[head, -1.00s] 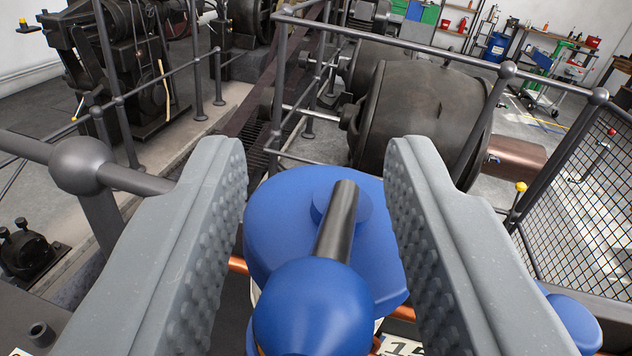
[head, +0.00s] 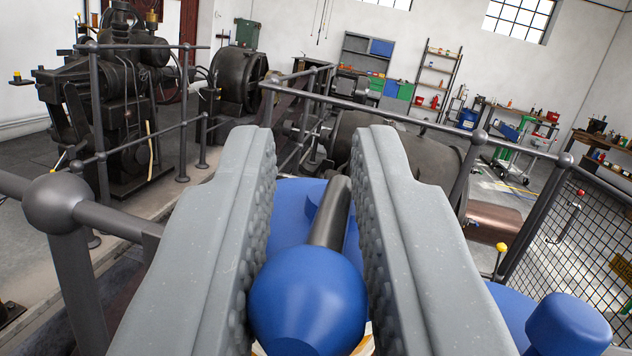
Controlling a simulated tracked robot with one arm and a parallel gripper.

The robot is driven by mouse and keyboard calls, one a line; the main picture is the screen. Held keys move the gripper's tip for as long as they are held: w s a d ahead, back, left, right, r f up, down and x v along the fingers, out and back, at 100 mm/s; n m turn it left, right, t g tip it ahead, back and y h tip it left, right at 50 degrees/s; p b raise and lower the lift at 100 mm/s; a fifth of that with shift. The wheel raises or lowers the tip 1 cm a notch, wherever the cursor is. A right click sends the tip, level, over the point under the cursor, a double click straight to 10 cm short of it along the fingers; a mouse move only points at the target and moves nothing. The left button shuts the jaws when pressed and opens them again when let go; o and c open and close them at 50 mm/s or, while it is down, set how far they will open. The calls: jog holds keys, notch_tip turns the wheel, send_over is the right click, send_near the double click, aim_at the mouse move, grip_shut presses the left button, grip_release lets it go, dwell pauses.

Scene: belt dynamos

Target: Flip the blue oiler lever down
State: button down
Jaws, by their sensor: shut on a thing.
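The blue oiler lever shows a round blue knob (head: 308,303) on a dark metal shaft (head: 331,212), low in the middle of the view. The shaft rises from the blue oiler cap (head: 290,200), which is partly hidden behind my gripper's fingers. My gripper (head: 312,275) has its two grey, studded fingers on either side of the knob, shut on it. The knob fills the gap between the fingers. The lower part of the oiler is hidden by the knob and fingers.
A second blue knob (head: 566,325) stands close by at lower right. Grey railings with a ball joint (head: 62,203) run at left and behind. A dark machine (head: 110,110) stands at far left. A mesh guard (head: 575,235) is at right.

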jog(key=shift+f, duration=0.2)
jog(key=c, duration=1.3)
grip_release()
jog(key=shift+a, duration=0.1)
jog(key=shift+r, duration=0.1)
jog(key=b+v, duration=0.2)
jog(key=v, duration=1.1)
jog(key=shift+s+b, duration=0.35)
jog(key=shift+d, duration=0.25)
